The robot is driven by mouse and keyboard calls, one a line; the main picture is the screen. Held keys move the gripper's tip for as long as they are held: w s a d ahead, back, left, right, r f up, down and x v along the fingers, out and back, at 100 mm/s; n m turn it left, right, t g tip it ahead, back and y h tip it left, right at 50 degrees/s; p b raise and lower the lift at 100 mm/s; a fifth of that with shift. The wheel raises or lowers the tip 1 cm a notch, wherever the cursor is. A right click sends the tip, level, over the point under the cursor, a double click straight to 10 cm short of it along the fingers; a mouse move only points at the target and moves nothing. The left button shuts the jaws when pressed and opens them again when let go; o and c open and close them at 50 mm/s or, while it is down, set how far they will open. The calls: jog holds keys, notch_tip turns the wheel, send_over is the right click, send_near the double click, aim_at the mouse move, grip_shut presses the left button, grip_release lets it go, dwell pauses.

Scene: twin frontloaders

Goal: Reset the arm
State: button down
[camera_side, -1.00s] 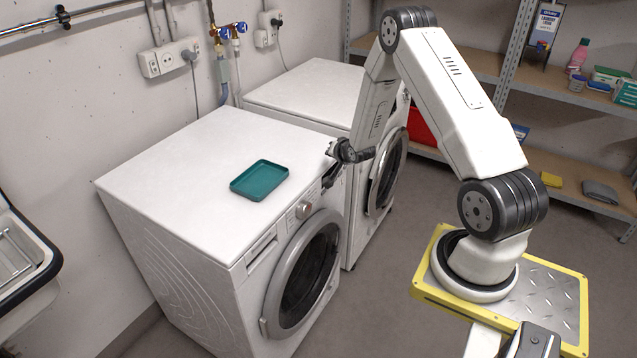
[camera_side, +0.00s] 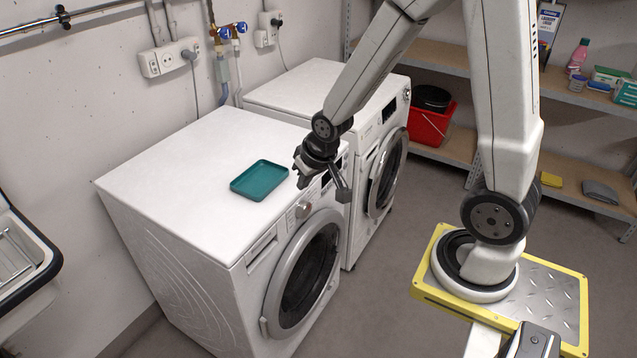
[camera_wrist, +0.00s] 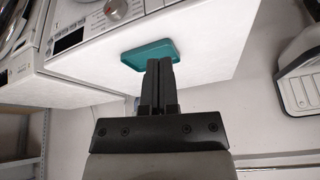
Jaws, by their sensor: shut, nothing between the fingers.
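My gripper (camera_side: 301,176) is shut and empty, near the front top edge of the near washing machine (camera_side: 185,150), to the right of the teal tray (camera_side: 259,180). In the wrist view the shut fingers of my gripper (camera_wrist: 160,65) point toward the tray (camera_wrist: 148,54), which lies empty on the white top. My arm reaches from its yellow-edged base at the right over to the machines. The near machine's round door is closed.
A second washing machine (camera_side: 310,88) stands behind the near one. A red bucket (camera_side: 431,125) and metal shelves (camera_side: 570,90) are at the back right. A sink (camera_side: 22,260) is at the left edge. The floor between machines and base is clear.

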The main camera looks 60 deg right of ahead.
jog(key=s+a+r+n+g, duration=0.1)
jog(key=s+a+n+g, duration=0.1)
jog(key=s+a, duration=0.3)
jog(key=shift+s+a+r+n+y, duration=0.2)
jog(key=shift+s+r+n+y, duration=0.3)
jog(key=shift+s, duration=0.7)
jog(key=shift+f, duration=0.15)
